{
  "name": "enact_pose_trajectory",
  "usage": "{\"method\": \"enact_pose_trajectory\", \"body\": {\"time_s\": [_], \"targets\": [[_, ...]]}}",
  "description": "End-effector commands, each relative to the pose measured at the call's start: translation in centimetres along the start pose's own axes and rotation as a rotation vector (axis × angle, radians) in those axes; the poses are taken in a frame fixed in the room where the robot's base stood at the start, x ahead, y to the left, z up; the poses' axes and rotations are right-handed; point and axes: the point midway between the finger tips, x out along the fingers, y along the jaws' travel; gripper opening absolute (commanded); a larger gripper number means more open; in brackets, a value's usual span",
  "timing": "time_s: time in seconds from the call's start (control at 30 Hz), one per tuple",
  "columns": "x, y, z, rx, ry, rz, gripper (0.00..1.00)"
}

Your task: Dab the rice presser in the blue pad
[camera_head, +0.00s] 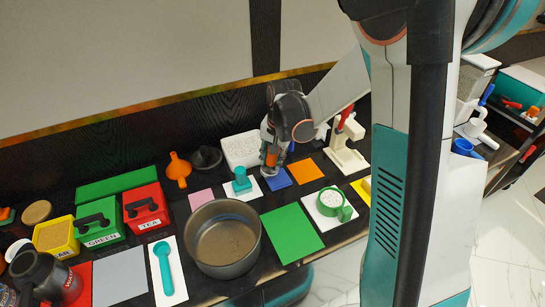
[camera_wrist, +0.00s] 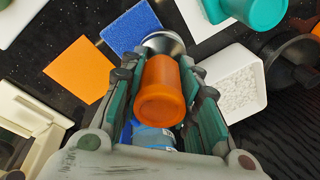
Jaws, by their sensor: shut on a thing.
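My gripper (camera_head: 270,164) is shut on the rice presser, which has an orange handle (camera_wrist: 162,92) and a silvery round base (camera_wrist: 164,42). The handle also shows between the fingers in the head view (camera_head: 271,156). The blue pad (camera_head: 279,181) is a flat square on the dark counter, just below the gripper. In the wrist view the presser's base overlaps the near edge of the blue pad (camera_wrist: 130,27). I cannot tell whether the base touches the pad. The gripper hides part of the presser.
A white tub of rice (camera_head: 241,147) stands left of the gripper. A teal stamp-like tool (camera_head: 241,182) stands near the pad's left. An orange square (camera_head: 305,171) and a cream press (camera_head: 346,157) lie to the right. A grey pot (camera_head: 222,240) is in front.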

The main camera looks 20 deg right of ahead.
Motion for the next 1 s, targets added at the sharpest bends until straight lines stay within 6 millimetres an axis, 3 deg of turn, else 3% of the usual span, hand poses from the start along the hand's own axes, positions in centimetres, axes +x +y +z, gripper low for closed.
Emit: {"method": "enact_pose_trajectory", "body": {"time_s": [1.0], "targets": [[1.1,0.2,0.1,0.000,0.000,0.000,0.00]]}}
